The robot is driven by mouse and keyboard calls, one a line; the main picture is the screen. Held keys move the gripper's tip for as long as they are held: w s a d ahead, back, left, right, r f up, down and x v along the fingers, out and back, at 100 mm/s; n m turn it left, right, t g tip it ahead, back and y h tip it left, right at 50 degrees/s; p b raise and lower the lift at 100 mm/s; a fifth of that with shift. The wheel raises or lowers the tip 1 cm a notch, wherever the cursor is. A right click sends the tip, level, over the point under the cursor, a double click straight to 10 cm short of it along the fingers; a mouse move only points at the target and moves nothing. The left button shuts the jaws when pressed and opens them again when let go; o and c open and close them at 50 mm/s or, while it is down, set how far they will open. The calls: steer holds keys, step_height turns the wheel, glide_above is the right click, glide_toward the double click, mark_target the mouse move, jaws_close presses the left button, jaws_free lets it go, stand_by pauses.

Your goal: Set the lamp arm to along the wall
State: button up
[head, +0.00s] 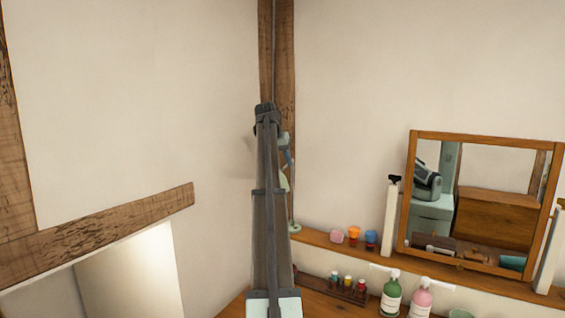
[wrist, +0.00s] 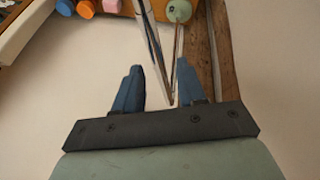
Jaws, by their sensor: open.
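The lamp shows in the wrist view as thin metal rods (wrist: 153,45) that meet in a narrow V between my fingers, with a round pale green base (wrist: 178,11) beyond. My gripper (wrist: 159,66) is open, its two blue fingers on either side of the rods; the rods' lower tip appears closer to the right finger. I cannot tell whether either finger touches them. In the head view my arm covers most of the lamp; its pale green base (head: 294,228) shows on the shelf's left end. The gripper (head: 289,157) is partly hidden there, and the lamp arm's angle is unclear.
A wooden shelf (head: 325,243) runs right along the wall, with small pink, orange and blue pots (head: 354,235) and a framed mirror (head: 481,203). Green and pink pump bottles (head: 391,294) stand below. A timber post (head: 285,60) marks the corner.

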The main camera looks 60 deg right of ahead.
steer(key=shift+f, duration=0.15)
jaws_close()
stand_by(0.4)
